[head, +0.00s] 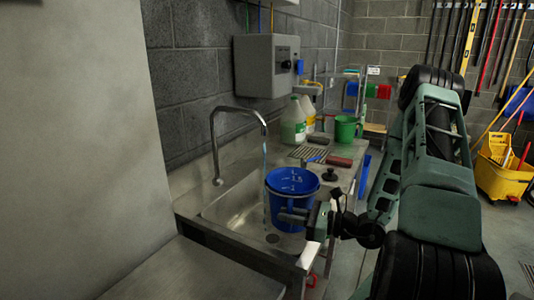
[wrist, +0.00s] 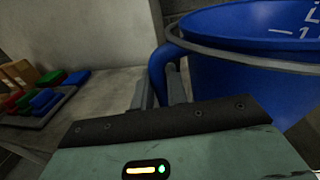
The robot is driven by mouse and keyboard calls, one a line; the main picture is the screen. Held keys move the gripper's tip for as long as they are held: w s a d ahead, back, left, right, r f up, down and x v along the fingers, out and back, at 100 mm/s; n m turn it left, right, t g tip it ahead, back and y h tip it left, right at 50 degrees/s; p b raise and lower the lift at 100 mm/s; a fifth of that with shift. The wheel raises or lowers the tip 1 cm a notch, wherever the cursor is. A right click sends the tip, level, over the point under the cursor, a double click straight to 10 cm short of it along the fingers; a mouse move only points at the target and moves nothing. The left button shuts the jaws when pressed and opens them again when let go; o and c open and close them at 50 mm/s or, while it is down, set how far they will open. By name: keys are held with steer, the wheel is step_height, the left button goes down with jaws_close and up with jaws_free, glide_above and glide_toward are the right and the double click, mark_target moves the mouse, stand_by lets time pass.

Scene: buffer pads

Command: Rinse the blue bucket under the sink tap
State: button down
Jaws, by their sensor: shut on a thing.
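The blue bucket (head: 292,190) hangs upright over the sink basin (head: 232,212), with white measuring marks inside. My gripper (head: 293,216) is at its near side. In the wrist view, my gripper (wrist: 162,90) is shut on the blue handle of the bucket (wrist: 245,62), below a grey ring around the rim. The curved metal tap (head: 240,110) stands at the back left of the basin. A thin stream of water (head: 265,160) falls from its spout past the bucket's left edge. I cannot tell whether any of it enters the bucket.
Beyond the basin, the counter holds a green container (head: 345,128), white-and-green jugs (head: 293,122), a reddish brush (head: 339,161) and a black plug (head: 329,174). A grey wall box (head: 266,65) hangs above. A yellow mop bucket (head: 501,175) stands at far right.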

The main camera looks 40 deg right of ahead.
steer(key=s+a+p, duration=0.5)
steer(key=s+p, duration=0.1)
steer(key=s, duration=0.4)
steer(key=shift+s, duration=0.3)
steer(key=shift+d, duration=0.1)
